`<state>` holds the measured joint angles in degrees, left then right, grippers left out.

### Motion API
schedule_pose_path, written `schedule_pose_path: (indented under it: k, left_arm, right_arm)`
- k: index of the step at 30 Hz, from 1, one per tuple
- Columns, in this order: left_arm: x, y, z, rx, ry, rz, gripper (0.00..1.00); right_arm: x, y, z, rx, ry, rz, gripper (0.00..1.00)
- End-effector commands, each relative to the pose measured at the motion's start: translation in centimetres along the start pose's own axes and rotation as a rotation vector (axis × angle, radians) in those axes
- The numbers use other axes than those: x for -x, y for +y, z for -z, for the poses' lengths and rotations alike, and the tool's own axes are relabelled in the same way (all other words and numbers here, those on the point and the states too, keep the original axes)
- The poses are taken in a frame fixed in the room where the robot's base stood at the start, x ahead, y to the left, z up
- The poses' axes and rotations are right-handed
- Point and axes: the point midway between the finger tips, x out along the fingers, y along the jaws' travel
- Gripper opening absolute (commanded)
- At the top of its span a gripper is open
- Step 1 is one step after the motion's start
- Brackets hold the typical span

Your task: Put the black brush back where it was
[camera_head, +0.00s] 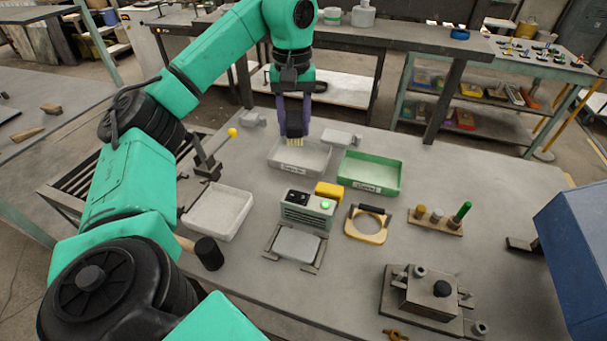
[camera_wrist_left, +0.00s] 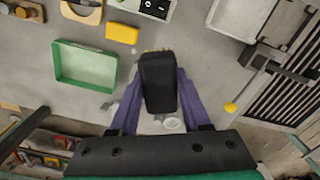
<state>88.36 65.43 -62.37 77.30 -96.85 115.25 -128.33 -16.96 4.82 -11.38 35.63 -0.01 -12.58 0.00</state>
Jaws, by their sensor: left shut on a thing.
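My left gripper (camera_head: 294,132) comes down from above in the head view. Its purple fingers are shut on the black brush (camera_head: 294,117), bristles downward. The pale yellow bristles show just over the back part of a white tray (camera_head: 314,172); I cannot tell if they touch it. In the left wrist view the brush's black body (camera_wrist_left: 158,80) sits between the fingers and hides most of what lies below. My right gripper is not in view.
A green tray (camera_head: 371,190) stands right of the white tray. Another white tray (camera_head: 246,216), a yellow-ball lever (camera_head: 232,133), a grey button box (camera_head: 305,212) and a yellow block (camera_head: 329,190) are nearby. A blue box (camera_head: 577,252) stands at the right edge.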

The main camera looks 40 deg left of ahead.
Motion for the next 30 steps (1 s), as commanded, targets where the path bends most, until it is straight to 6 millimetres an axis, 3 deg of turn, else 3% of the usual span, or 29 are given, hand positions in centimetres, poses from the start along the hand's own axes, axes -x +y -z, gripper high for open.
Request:
schedule_pose_path:
  k: [1,8,16,21,30]
  left_arm:
    - [-3.1,0.0,-0.1,0.001,-0.005,0.003,0.03]
    - [-10.8,0.0,-0.1,0.002,-0.004,0.003,0.03]
    - [-14.3,-0.1,0.0,0.005,-0.002,0.004,0.03]
    - [-17.6,-0.1,-0.1,0.004,-0.003,0.004,0.03]
    - [-18.2,0.0,0.0,0.004,0.000,0.001,0.03]
  right_arm:
    - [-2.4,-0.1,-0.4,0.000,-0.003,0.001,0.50]
    - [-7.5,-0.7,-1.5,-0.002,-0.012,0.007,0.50]
    - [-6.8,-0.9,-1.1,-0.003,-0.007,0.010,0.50]
    - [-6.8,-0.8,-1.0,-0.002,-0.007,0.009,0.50]
    - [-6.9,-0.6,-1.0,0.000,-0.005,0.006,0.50]
